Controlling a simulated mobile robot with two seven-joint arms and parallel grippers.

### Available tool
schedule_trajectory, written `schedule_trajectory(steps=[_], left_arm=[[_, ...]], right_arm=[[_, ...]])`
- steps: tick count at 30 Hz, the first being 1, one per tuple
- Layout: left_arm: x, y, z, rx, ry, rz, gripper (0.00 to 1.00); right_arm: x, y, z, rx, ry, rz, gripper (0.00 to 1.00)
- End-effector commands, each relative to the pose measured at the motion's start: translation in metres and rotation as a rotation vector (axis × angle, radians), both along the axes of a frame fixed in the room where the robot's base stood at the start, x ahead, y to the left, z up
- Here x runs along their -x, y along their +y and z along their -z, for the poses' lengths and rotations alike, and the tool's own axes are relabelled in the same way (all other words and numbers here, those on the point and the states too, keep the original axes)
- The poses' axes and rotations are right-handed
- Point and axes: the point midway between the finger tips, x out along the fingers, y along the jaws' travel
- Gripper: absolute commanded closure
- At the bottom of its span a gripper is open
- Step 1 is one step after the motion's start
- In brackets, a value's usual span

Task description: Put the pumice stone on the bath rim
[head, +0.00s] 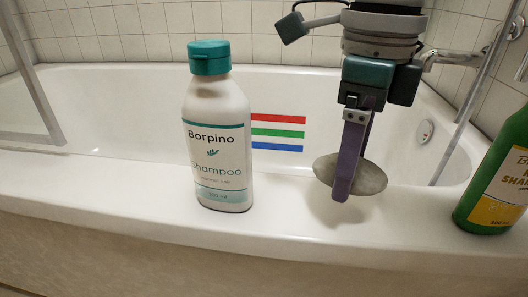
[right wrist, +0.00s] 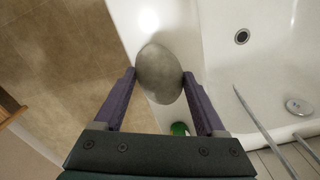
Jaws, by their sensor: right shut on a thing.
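A grey, oval pumice stone (head: 368,177) is held between the purple fingers of my right gripper (head: 343,195), above the white bath rim (head: 290,222). A shadow lies on the rim under it, and the stone looks slightly above the surface. In the right wrist view the stone (right wrist: 159,73) sits between both fingertips of the right gripper (right wrist: 159,78), with the rim (right wrist: 128,22) beneath it. My left gripper is not in view.
A white shampoo bottle (head: 217,140) with a teal cap stands on the rim left of the stone. A green bottle (head: 497,180) stands on the rim at the right edge. The rim between them is otherwise clear. The tub lies behind, with a metal rail (head: 490,80) at the right.

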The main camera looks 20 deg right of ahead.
Motion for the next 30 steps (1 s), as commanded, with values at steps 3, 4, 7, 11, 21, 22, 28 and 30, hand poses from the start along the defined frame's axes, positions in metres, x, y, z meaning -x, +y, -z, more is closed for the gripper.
schedule_trajectory(steps=[3,4,7,11,21,22,28,30], left_arm=[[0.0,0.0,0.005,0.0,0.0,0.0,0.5],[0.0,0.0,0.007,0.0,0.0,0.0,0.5],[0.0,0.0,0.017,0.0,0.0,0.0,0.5],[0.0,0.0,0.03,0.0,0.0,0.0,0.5],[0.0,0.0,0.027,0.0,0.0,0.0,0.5],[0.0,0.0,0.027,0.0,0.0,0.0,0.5],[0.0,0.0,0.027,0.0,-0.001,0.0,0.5],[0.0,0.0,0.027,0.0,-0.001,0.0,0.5]], right_arm=[[0.0,0.0,0.009,0.0,0.0,0.0,0.81],[0.0,0.0,0.012,0.0,0.0,0.0,0.81],[0.0,0.0,0.027,0.001,0.001,0.0,0.81],[0.0,0.0,0.048,0.0,0.0,0.0,0.81],[0.0,0.0,0.048,0.0,0.0,0.0,0.81],[0.0,0.0,0.049,0.0,0.0,0.0,0.81],[0.0,0.0,0.05,0.0,0.0,0.0,0.09],[0.0,0.0,0.05,0.0,0.0,0.0,0.01]])
